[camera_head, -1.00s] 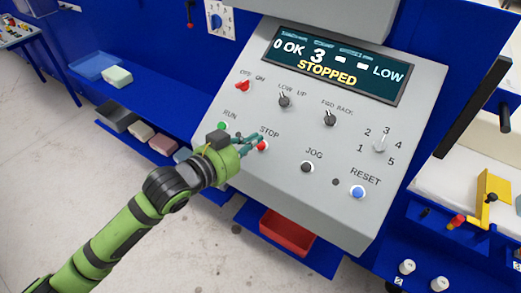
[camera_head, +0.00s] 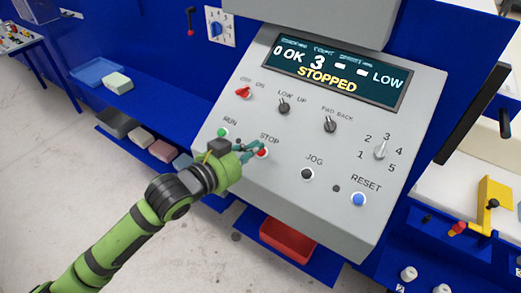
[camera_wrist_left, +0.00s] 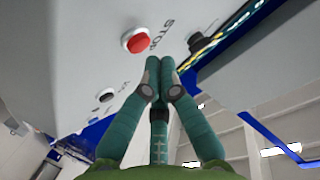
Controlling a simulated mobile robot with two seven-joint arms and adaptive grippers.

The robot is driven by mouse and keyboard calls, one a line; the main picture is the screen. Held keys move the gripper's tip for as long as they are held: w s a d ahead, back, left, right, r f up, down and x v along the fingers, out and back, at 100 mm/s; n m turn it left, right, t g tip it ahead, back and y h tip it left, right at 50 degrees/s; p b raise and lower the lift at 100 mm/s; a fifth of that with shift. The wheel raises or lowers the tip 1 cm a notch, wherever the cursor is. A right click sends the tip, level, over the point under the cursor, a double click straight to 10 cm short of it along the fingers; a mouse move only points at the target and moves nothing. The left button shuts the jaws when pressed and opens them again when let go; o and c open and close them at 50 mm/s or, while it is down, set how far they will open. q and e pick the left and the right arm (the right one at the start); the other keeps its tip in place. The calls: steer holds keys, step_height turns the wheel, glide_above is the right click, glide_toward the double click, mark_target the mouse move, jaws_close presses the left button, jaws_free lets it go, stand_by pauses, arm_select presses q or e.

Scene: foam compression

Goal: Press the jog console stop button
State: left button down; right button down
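The grey jog console (camera_head: 225,185) has a sloped face with a display (camera_head: 336,70) reading "STOPPED". The red stop button (camera_head: 261,153) sits under the STOP label; it also shows in the left wrist view (camera_wrist_left: 136,41). My left gripper (camera_head: 257,146) has its teal fingers at the stop button, partly overlapping it in the head view. In the left wrist view its fingertips (camera_wrist_left: 160,66) are together and empty, beside the red button, which appears up and left of them. Contact with the button is not visible. My right gripper is not in view.
The green run button (camera_head: 222,132) is left of the stop button; the black jog button (camera_head: 307,174) and blue reset button (camera_head: 358,199) are right. Selector knobs (camera_head: 330,125) stick out above. A red bin (camera_head: 287,243) sits below the console.

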arm_select(q)
steer(key=shift+w+f, duration=0.1)
steer(key=shift+f, duration=0.05)
stand_by(0.5)
steer(key=shift+w+d+f, duration=0.1)
steer(key=shift+d+f, duration=0.05)
steer(key=shift+f, duration=0.1)
steer(key=shift+w+d+f, duration=0.1)
steer(key=shift+w+f, duration=0.05)
steer(key=shift+f, duration=0.25)
stand_by(0.9)
steer(key=shift+r, duration=0.15)
steer(key=shift+s+a+r+p, duration=0.25)
steer(key=shift+s+r+p, duration=0.1)
steer(key=shift+r+p, duration=0.35)
steer(key=shift+f, duration=0.1)
steer(key=shift+s+a+r+p, duration=0.1)
steer(key=shift+r+p, duration=0.4)
steer(key=shift+p, duration=0.1)
steer(key=s+r+p, duration=0.1)
steer(key=p, duration=0.1)
steer(key=s+a+r+p, duration=0.1)
steer(key=r, duration=0.1)
steer(key=shift+a+r+p, duration=0.15)
steer(key=shift+p, duration=0.25)
